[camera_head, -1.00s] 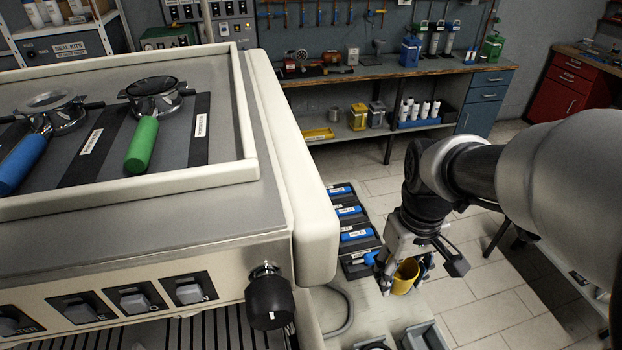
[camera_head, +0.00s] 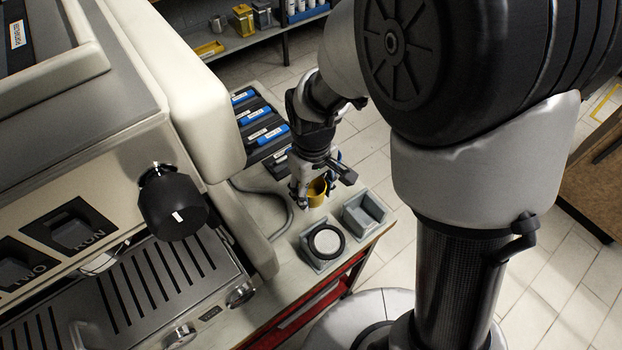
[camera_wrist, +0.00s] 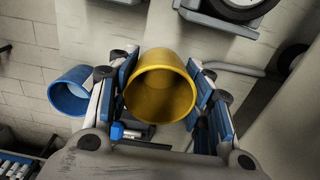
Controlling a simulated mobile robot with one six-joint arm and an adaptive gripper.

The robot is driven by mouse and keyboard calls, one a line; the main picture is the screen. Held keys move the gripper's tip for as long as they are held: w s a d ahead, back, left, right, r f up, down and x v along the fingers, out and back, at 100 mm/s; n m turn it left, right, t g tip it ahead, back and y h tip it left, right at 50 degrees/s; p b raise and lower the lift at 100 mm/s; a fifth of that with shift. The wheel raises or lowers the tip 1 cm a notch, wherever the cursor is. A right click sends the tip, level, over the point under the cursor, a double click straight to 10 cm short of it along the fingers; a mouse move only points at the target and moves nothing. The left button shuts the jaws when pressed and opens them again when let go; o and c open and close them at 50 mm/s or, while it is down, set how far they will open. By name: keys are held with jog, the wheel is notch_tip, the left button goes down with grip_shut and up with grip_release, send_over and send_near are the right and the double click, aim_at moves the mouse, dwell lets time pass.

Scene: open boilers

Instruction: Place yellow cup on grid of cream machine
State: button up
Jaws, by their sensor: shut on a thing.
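The yellow cup (camera_head: 317,191) is held by my gripper (camera_head: 318,180) over the bench top to the right of the cream machine (camera_head: 190,90). In the wrist view the yellow cup (camera_wrist: 160,88) sits between the two blue-padded fingers of my gripper (camera_wrist: 163,85), its open mouth toward the camera. The machine's slotted grid (camera_head: 150,283) lies low at its front, left of the gripper, and is bare where it shows. The gap between cup bottom and bench cannot be told.
A black-rimmed round item sits in a grey holder (camera_head: 325,243) and an empty grey holder (camera_head: 364,213) stands beside it. A black knob (camera_head: 172,205) juts out above the grid. A blue cup (camera_wrist: 70,90) shows in the wrist view. Blue-labelled black trays (camera_head: 262,125) lie behind.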

aim_at(312, 209)
jog(key=shift+f+b, duration=0.65)
jog(key=shift+f, duration=1.7)
jog(key=shift+f, duration=0.1)
jog(key=o, duration=1.1)
